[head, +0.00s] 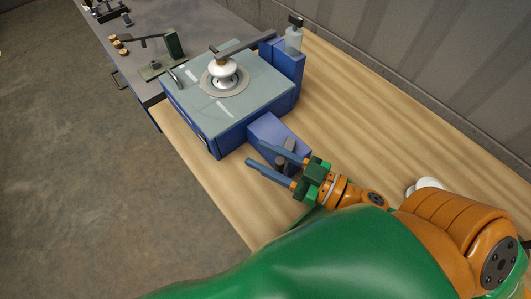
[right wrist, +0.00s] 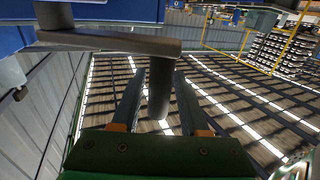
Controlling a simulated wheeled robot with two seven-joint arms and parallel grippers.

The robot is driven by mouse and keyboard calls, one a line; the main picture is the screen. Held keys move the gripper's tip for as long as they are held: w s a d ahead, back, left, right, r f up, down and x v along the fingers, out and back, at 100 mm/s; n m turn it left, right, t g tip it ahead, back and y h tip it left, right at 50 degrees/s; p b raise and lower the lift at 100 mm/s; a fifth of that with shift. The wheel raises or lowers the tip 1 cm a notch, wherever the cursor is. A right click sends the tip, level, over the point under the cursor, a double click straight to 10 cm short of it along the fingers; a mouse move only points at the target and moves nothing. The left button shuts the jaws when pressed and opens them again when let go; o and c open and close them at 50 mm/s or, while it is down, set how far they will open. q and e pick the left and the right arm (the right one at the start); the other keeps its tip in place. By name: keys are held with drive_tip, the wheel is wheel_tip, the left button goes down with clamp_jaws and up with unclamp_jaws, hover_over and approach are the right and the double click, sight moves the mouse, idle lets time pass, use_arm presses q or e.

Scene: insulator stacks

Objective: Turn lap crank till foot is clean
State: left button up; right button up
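The lap machine (head: 205,118) is a blue box with a grey top on the wooden bench. A white insulator (head: 224,72) sits on its round plate (head: 238,86), under a bar; its foot is hidden. A small blue housing (head: 270,130) sticks out at the front right. The lap crank (head: 283,161) is there, partly hidden by my right gripper (head: 256,154). In the right wrist view, the crank's grey arm (right wrist: 110,41) crosses above and its handle (right wrist: 160,88) hangs between the open fingers, with gaps on both sides. My left gripper is not in view.
A bottle (head: 293,40) stands on the machine's blue column. A grey table (head: 165,22) with a green fixture (head: 174,44) and small brown pieces adjoins at the back left. White objects (head: 428,184) lie at the right. The bench (head: 370,115) right of the machine is clear, up to the wall.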

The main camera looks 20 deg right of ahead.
clamp_jaws()
idle(1.2)
